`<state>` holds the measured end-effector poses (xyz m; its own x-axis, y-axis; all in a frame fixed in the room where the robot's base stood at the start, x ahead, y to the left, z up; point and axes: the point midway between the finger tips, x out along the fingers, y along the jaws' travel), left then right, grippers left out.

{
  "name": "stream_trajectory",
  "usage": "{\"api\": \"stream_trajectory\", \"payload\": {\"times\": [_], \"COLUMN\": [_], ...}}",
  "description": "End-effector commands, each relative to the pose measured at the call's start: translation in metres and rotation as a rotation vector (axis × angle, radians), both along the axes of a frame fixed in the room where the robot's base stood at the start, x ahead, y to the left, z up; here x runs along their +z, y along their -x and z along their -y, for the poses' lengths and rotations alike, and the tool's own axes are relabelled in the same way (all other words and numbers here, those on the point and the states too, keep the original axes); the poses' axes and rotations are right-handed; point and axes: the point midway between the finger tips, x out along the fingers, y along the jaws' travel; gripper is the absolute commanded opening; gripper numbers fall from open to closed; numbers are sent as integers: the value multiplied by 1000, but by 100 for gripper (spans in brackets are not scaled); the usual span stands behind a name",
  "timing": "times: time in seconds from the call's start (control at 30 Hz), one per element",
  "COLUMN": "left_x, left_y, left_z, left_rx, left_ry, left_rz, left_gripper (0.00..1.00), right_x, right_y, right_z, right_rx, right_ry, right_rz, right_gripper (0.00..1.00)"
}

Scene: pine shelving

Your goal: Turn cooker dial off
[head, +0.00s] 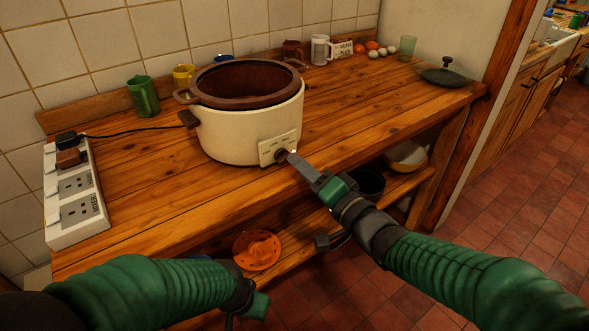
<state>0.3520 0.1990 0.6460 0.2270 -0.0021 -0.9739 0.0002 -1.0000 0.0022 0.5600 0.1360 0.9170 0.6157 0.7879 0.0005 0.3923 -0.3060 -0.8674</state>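The cooker (232,135) is a cream slow cooker with a brown inner pot, standing without its lid on the wooden worktop. Its dial (282,155) is a small dark knob on a pale panel low on the front. My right gripper (292,158) reaches in from the lower right, and its fingertips are at the dial, partly covering it. I cannot tell whether the fingers are closed on the dial or only touching it. The dial's setting is too small to read. My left gripper (257,304) is low at the front, below the worktop edge, away from the cooker.
A power strip (73,195) with plugs lies at the left. Mugs, a glass, eggs and a dark lid (444,75) stand along the back and right. Worktop right of the cooker is clear.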

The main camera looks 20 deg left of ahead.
Motion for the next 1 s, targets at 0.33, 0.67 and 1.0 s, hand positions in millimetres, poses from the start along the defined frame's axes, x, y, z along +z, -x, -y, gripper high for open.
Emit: {"api": "stream_trajectory", "payload": {"times": [0.33,0.67,1.0], "left_x": [-7,-7,-7], "left_y": [0,0,0], "left_z": [0,0,0], "left_rx": [0,0,0], "left_ry": [0,0,0], "left_rz": [0,0,0], "left_gripper": [36,36,36], "right_x": [0,0,-1], "right_y": [-15,-15,-16], "right_z": [-24,-22,-22], "right_rx": [1,1,-1], "right_ry": [5,3,6], "right_rz": [0,0,-1], "right_gripper": [32,4,0]}}
